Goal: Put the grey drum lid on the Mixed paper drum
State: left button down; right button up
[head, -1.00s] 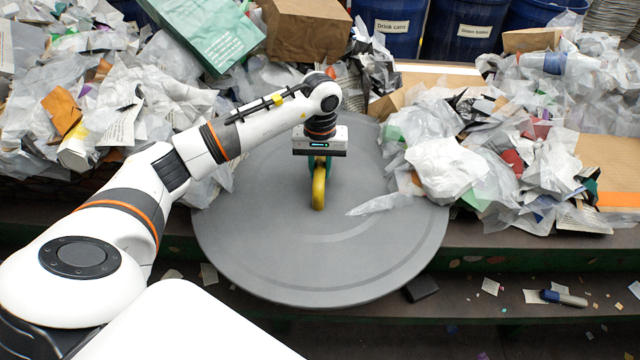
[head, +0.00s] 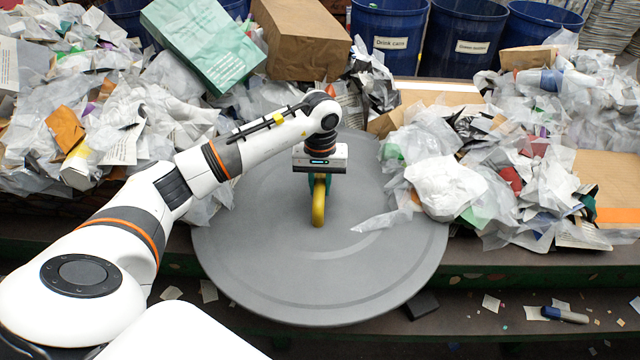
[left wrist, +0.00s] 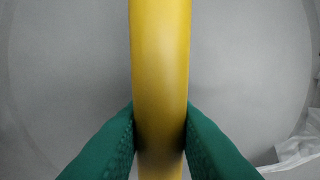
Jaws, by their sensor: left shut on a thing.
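The grey drum lid (head: 290,270) is a large round disc in the middle of the head view, in front of the heaped paper. A yellow handle (head: 318,205) stands up from its middle. My left gripper (head: 319,186) is shut on this handle from above. In the left wrist view, its green fingers press on both sides of the yellow handle (left wrist: 160,70), with the grey lid (left wrist: 70,70) behind. I cannot tell whether the lid touches what is under it. No drum labelled Mixed paper is legible in view. My right gripper does not show.
Loose paper heaps (head: 90,130) lie left and right (head: 450,185) of the lid, close to its rim. Blue drums labelled Drink cans (head: 388,35) and, less clearly, Glass bottles (head: 465,40) stand at the back. A green bag (head: 205,45) and brown bag (head: 300,40) lie behind.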

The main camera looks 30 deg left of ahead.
pick_arm(q)
notch_tip(320, 180, up, 9)
jog(key=b, duration=0.3)
jog(key=shift+w+f, duration=0.1)
jog(key=shift+r, duration=0.7)
jog(key=s+d+f+m, duration=0.1)
jog(key=s+d+m, duration=0.1)
jog(key=s+d, duration=0.1)
jog(key=s+d+f+m+b, duration=0.1)
jog(key=s+d+f+m, duration=0.1)
jog(key=s+d, duration=0.2)
jog(key=s+d+f+m, duration=0.1)
jog(key=s+d+f, duration=0.1)
jog(key=d, duration=0.4)
jog(key=shift+s+d+f+m+b, duration=0.1)
jog(key=shift+s+m+b, duration=0.1)
jog(key=shift+s, duration=0.15)
jog(key=shift+s+d+m+b, duration=0.1)
jog(key=shift+s+m, duration=0.1)
jog(key=shift+s, duration=0.1)
jog(key=shift+s+d+f, duration=0.15)
jog(key=shift+s+d, duration=0.1)
jog(key=shift+s, duration=0.2)
